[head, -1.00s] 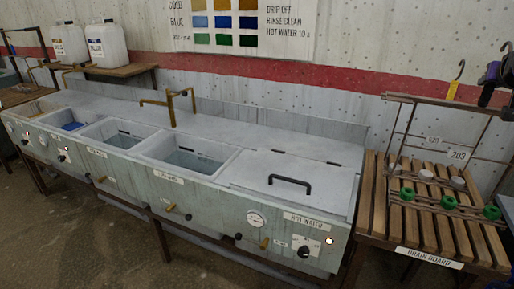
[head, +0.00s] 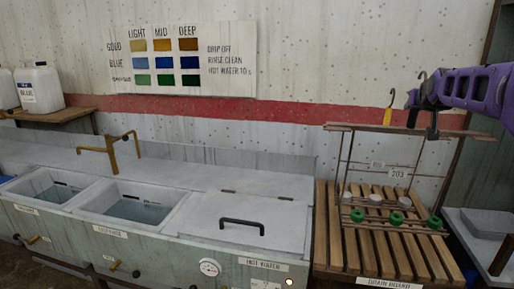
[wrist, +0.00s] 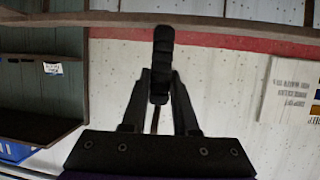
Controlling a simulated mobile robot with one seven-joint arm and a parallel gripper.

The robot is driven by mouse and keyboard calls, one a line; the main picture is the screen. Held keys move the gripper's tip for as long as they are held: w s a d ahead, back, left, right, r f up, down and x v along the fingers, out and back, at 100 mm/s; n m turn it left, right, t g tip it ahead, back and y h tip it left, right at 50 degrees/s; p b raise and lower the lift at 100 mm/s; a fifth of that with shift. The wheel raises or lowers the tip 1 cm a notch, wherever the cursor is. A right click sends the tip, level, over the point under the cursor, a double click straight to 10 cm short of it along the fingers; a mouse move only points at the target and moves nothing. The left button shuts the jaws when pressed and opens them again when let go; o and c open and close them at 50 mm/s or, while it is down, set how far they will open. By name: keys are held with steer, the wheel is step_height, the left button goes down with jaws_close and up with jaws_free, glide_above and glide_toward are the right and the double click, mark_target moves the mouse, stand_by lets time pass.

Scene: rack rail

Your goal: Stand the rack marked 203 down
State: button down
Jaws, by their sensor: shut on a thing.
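The rack tagged 203 (head: 398,173) is a wire frame under a brown top bar, upright over the slatted drain board (head: 327,235) in the head view. Green round pieces (head: 396,218) sit along its low front rail, and grey-white round pieces (head: 375,199) show behind them. A second, smaller tag (head: 377,164) hangs behind, its number unclear. My gripper (head: 432,122) is shut at the top bar, right of its middle. In the wrist view my gripper (wrist: 160,75) has its fingers against a dark ridged piece. I cannot tell whether the rack's feet touch the slats.
Two hooks rise by the top bar, one with a yellow tag (head: 387,116). Left of the drain board is the sink bench with a closed hot-water lid (head: 240,222). A grey tray (head: 490,224) stands on the right. The wall is close behind.

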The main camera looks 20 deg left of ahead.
mark_target(409, 132)
step_height(409, 132, down, 5)
steer(key=b, duration=0.3)
steer(key=shift+f+b, duration=0.2)
steer(key=shift+b, duration=0.15)
steer(key=shift+f, duration=1.4)
steer(key=c, duration=0.7)
jaws_free()
steer(key=o, duration=0.3)
steer(key=shift+f, duration=0.25)
steer(key=o, duration=0.4)
steer(key=shift+r, duration=0.1)
